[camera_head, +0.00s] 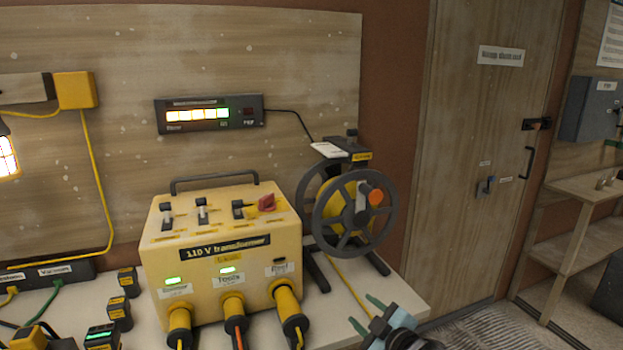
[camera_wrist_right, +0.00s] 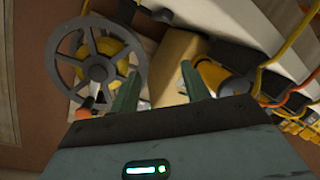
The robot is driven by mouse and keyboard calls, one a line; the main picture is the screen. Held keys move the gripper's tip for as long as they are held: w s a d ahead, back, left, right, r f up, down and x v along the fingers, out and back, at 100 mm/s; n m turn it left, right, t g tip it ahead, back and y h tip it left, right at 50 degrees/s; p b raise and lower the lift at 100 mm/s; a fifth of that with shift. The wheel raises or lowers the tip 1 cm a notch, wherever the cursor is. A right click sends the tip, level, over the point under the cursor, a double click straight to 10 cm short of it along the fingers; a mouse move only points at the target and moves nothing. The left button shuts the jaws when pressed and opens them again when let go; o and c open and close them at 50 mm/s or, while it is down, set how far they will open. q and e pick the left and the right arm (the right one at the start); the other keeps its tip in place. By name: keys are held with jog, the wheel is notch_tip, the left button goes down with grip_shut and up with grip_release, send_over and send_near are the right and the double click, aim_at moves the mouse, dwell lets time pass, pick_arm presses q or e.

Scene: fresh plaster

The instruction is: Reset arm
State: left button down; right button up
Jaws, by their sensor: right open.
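My right gripper (camera_head: 366,313) is at the bottom of the head view, in front of the table's right end. Its two green fingers are apart with nothing between them. In the right wrist view the open fingers (camera_wrist_right: 157,86) point toward the cable reel (camera_wrist_right: 97,62) and the yellow transformer (camera_wrist_right: 172,70). In the head view the gripper is below and in front of the cable reel (camera_head: 354,212), apart from it. It is to the right of the yellow 110 V transformer (camera_head: 220,270). My left gripper does not show.
Several yellow plugs with cables (camera_head: 233,312) stick out of the transformer's front. A lit display (camera_head: 210,113) hangs on the wall board. Small black and yellow blocks (camera_head: 118,312) stand at left. A wooden door (camera_head: 480,170) and a shelf (camera_head: 590,188) are at right.

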jog(key=s+f+m+g+h, duration=0.25)
jog(key=s+f+m, duration=0.35)
jog(key=s+f, duration=1.4)
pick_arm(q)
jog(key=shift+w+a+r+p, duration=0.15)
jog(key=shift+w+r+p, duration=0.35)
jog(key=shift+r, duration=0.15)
pick_arm(e)
jog(key=s+d+f+m+g, duration=0.1)
jog(key=s+d, duration=0.1)
jog(key=s, duration=0.6)
jog(key=s+d+f+m+g+h, duration=0.1)
jog(key=s+d+f+m, duration=0.1)
jog(key=s, duration=0.6)
jog(key=s+d+f+m+g+h, duration=0.1)
jog(key=s+d+m, duration=0.1)
jog(key=s, duration=0.6)
jog(key=shift+s+d+f, duration=0.15)
jog(key=shift+d, duration=0.7)
